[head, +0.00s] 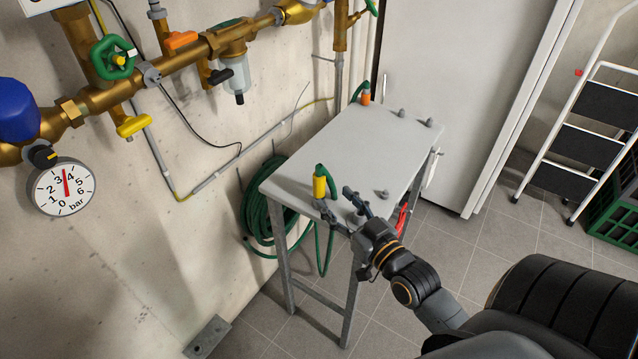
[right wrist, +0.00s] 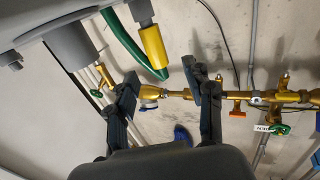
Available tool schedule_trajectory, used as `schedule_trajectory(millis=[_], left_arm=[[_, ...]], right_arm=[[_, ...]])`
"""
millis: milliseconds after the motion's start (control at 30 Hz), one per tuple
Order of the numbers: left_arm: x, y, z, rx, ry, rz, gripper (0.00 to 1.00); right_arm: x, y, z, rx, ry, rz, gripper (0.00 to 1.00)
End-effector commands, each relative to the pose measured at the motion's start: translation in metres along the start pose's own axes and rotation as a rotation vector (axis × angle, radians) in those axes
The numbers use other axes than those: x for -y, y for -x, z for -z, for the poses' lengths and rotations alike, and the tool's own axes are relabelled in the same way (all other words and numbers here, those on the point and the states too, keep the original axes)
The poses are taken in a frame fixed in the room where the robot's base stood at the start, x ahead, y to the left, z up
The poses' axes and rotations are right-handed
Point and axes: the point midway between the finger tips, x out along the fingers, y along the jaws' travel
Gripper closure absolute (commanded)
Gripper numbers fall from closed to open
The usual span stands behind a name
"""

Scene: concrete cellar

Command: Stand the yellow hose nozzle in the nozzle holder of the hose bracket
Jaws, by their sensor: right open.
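The yellow hose nozzle (head: 319,187) stands roughly upright at the near left corner of the grey table (head: 365,140), with a green hose looping from its top. In the right wrist view the nozzle (right wrist: 152,45) appears upside down, with a dark grey end (right wrist: 141,11) toward the table. Whether that end sits in a holder cannot be told. My right gripper (head: 340,203) is open and empty beside the nozzle. In its wrist view the nozzle lies beyond the gap between the fingertips (right wrist: 166,76), apart from them. My left gripper is out of view.
An orange nozzle (head: 365,98) stands at the far end. Small grey knobs (head: 383,194) dot the tabletop. Brass pipes (head: 190,60) run along the wall. A ladder (head: 570,135) stands right.

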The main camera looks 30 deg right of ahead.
Motion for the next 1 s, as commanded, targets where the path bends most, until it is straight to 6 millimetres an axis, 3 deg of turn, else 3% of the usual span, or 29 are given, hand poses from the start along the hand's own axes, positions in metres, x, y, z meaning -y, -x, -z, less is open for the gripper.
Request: schedule_trajectory(millis=[100,367,633,967,1000], left_arm=[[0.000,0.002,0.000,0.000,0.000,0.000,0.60],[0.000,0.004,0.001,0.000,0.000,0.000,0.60],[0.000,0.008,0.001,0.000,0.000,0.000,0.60],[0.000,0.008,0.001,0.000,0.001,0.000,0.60],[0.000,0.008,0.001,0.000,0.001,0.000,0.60]], right_arm=[[0.000,-0.018,0.001,-0.001,-0.002,-0.001,0.48],[-0.001,-0.036,-0.001,0.000,0.000,0.000,0.48],[-0.005,-0.074,-0.005,0.000,0.000,0.000,0.48],[-0.005,-0.081,-0.007,0.002,0.000,0.000,0.48],[-0.005,-0.081,-0.006,0.002,0.000,0.000,0.56]])
